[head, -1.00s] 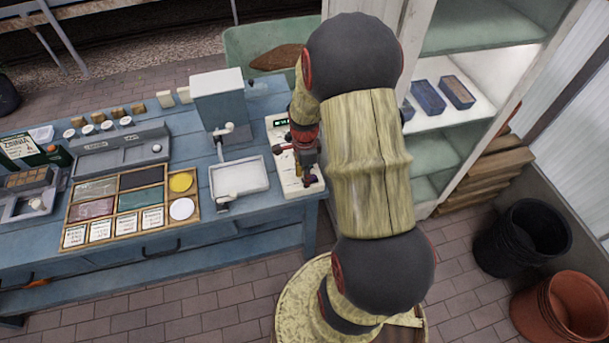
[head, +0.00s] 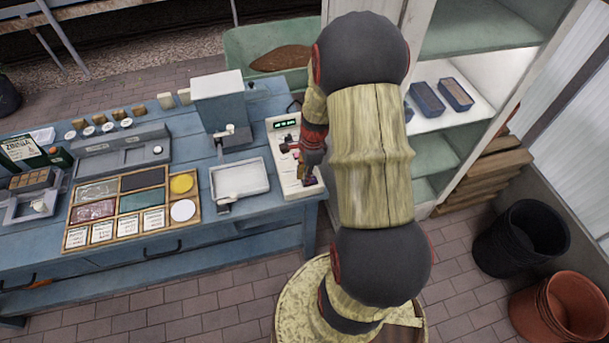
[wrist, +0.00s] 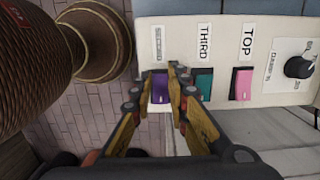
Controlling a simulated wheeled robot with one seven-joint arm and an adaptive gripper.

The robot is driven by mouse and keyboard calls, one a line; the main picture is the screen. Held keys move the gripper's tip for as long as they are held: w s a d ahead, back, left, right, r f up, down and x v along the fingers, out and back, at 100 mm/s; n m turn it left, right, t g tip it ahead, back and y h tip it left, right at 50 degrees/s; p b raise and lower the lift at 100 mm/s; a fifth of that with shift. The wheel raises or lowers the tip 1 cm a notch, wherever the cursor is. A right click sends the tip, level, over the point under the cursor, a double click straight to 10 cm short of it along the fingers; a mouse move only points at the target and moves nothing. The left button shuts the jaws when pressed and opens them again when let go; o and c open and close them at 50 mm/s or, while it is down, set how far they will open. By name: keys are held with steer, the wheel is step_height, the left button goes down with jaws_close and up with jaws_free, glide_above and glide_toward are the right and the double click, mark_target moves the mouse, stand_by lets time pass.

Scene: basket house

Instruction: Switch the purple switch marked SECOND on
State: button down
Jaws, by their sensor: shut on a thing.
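The purple switch (wrist: 160,87) is on a pale control panel (wrist: 222,112), under a small label (wrist: 158,43) that is hard to read. Beside it are a teal switch (wrist: 204,84) marked THIRD and a pink switch (wrist: 242,83) marked TOP. In the head view my gripper (head: 307,180) is low over the front of the panel (head: 284,182), where the switches are largely covered.
A black dial (wrist: 299,67) is on the panel right of the switches in the wrist view. A white tray (head: 240,178) and a grey box machine (head: 219,100) stand left of the panel on the blue bench (head: 240,236). A shelf unit (head: 470,110) stands right.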

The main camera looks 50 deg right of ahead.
steer(key=shift+s+d+t+y+b, duration=0.2)
steer(key=shift+t+y, duration=0.15)
steer(key=shift+y, duration=0.25)
steer(key=shift+s+d+t+y+b, duration=0.1)
steer(key=shift+d+t+y+b, duration=0.1)
steer(key=shift+t+y, duration=0.3)
steer(key=shift+r+y, duration=0.1)
steer(key=shift+y, duration=0.4)
steer(key=c, duration=1.7)
jaws_free()
steer(key=shift+d, duration=0.1)
steer(key=shift+c, duration=0.2)
steer(key=shift+r, duration=0.1)
steer(key=v, duration=1.2)
steer(key=shift+s, duration=0.15)
